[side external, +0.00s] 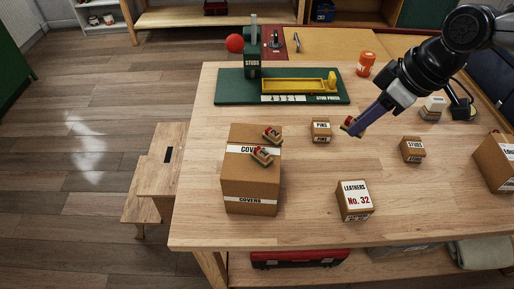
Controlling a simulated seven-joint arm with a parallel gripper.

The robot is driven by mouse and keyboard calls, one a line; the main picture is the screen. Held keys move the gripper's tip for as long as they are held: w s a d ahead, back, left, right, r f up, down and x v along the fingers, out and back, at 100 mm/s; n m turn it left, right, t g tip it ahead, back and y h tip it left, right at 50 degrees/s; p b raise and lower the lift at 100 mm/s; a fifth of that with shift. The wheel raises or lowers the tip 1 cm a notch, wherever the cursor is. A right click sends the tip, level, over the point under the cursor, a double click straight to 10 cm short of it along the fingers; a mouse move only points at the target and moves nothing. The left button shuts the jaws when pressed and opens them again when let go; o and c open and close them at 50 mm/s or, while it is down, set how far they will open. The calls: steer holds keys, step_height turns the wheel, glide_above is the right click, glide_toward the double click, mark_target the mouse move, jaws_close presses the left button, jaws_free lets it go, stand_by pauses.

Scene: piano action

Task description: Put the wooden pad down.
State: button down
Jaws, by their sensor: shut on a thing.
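My gripper (356,127) is shut on a small wooden pad (347,122), which shows a bit of red at its tip. The fingers hide most of this pad. The gripper comes in from the upper right and is over the middle of the workbench, just right of the PINS box; I cannot tell its exact height. Two similar small wooden pieces with red and green parts, one at the back (272,134) and one nearer the front (262,156), lie on top of the COVERS box (250,190).
The PINS box (321,132), STUDS box (412,149) and LEATHERS box (355,201) stand around the gripper. A green stud press (232,88) with a yellow tray (295,86) is at the back. An orange jar (366,64) stands behind. Bare workbench (310,175) lies between the boxes.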

steer(key=s+a+r+n+g, duration=0.1)
steer(key=s+a+r+n, duration=0.3)
steer(key=s+a, duration=0.5)
glide_above(237, 162)
steer(key=d, duration=0.2)
steer(key=shift+m+y, duration=0.3)
steer(key=f, duration=0.9)
steer(key=shift+s+a, duration=0.2)
steer(key=shift+s, duration=0.15)
steer(key=shift+w+a+f, duration=0.1)
steer(key=shift+a+f, duration=0.05)
steer(key=shift+f, duration=1.6)
steer(key=shift+f, duration=0.15)
steer(key=c, duration=0.7)
jaws_free()
